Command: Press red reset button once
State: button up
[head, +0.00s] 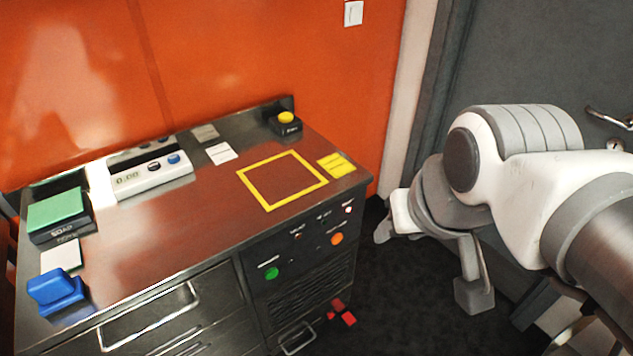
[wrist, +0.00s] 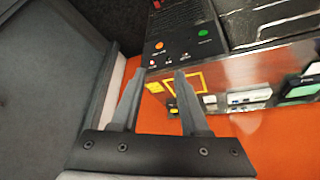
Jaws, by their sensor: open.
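The front panel of the dark metal counter (head: 305,262) carries an orange-red round button (head: 337,239) at upper right, also in the wrist view (wrist: 159,45). A green button (head: 271,273) sits at its lower left and shows in the wrist view (wrist: 203,32). I cannot read which label says reset. My gripper (wrist: 158,76) is open and empty, its fingers pointing toward the counter. In the head view it is right of the counter, apart from it.
On the counter are a yellow-topped button box (head: 287,121), a yellow outlined square (head: 283,181), a white display unit (head: 150,172), a green-topped box (head: 58,211) and a blue block (head: 57,290). Red pieces (head: 343,317) lie by the counter's base. A grey door (head: 545,55) stands at right.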

jog(key=shift+s+a, duration=0.1)
grip_shut()
dwell(1.6)
